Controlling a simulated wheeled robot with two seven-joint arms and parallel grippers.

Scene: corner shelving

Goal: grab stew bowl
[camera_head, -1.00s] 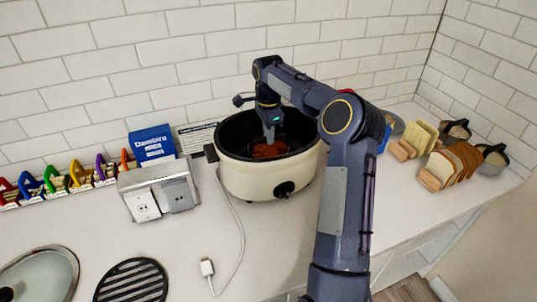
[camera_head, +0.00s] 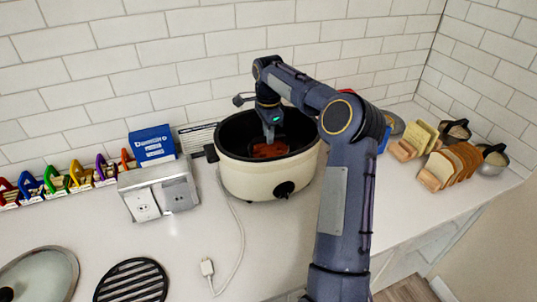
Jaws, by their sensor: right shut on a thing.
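A cream slow cooker (camera_head: 262,180) with a dark inner pot stands on the counter near the wall, its lid off. Reddish-brown stew (camera_head: 268,150) shows inside it; I cannot make out a separate bowl rim around the stew. My right gripper (camera_head: 269,138) points down into the pot, its fingertips at the stew. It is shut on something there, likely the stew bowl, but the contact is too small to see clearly. My left gripper is not in view.
A metal outlet box (camera_head: 160,192) with a blue box (camera_head: 152,145) behind it stands left of the cooker. A white cord (camera_head: 239,240) lies in front. A glass lid (camera_head: 40,278) and black trivet (camera_head: 131,281) lie front left. Bread slices (camera_head: 455,165) stand in racks at right.

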